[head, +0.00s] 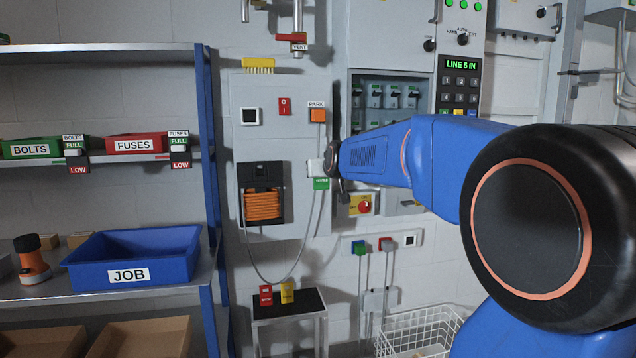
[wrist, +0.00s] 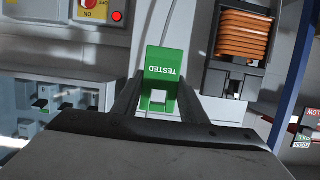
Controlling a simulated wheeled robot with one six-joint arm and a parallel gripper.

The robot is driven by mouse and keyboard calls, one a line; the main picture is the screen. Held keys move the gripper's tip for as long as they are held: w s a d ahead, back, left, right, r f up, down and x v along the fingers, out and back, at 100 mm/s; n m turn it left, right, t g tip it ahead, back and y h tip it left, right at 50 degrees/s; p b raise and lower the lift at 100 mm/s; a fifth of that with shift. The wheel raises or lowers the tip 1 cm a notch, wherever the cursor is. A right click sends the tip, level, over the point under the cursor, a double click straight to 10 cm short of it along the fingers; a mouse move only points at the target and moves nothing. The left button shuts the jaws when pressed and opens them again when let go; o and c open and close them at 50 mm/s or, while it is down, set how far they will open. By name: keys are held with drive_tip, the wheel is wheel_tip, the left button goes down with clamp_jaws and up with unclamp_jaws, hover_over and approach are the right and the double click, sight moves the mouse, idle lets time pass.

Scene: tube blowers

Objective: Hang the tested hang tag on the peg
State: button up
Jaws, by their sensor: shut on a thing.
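The green hang tag (head: 321,183) shows below the end of my arm, in front of the grey panel (head: 285,90). In the wrist view the green tag (wrist: 163,73) reads TESTED upside down, with a square opening near its end. My gripper (wrist: 159,98) is shut on this tag, one dark finger on each side. In the head view my gripper (head: 333,168) is seen edge-on and its fingers are hard to make out. I cannot pick out the peg for certain in either view.
An orange cable coil (head: 263,205) hangs in the panel's dark recess, left of the tag. A small table (head: 290,307) below holds a red tag (head: 266,295) and a yellow tag (head: 287,292). A blue JOB bin (head: 135,258) stands on the left shelf. A wire basket (head: 415,330) sits low.

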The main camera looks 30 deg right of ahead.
idle(0.4)
drive_tip(key=shift+w+d+f, duration=0.1)
drive_tip(key=shift+w+d, duration=0.4)
drive_tip(key=shift+w, duration=1.15)
drive_tip(key=shift+w+d+f, duration=0.1)
drive_tip(key=shift+w+d, duration=0.35)
drive_tip(key=shift+w, duration=1.25)
drive_tip(key=shift+w+d+f, duration=0.1)
drive_tip(key=shift+w+d, duration=0.4)
drive_tip(key=shift+w, duration=1.15)
drive_tip(key=shift+f, duration=0.1)
drive_tip(key=shift+w+f, duration=0.15)
drive_tip(key=shift+f, duration=0.2)
drive_tip(key=o, duration=1.1)
drive_tip(key=v, duration=1.8)
drive_tip(key=shift+w+r, duration=0.15)
drive_tip(key=shift+r, duration=0.15)
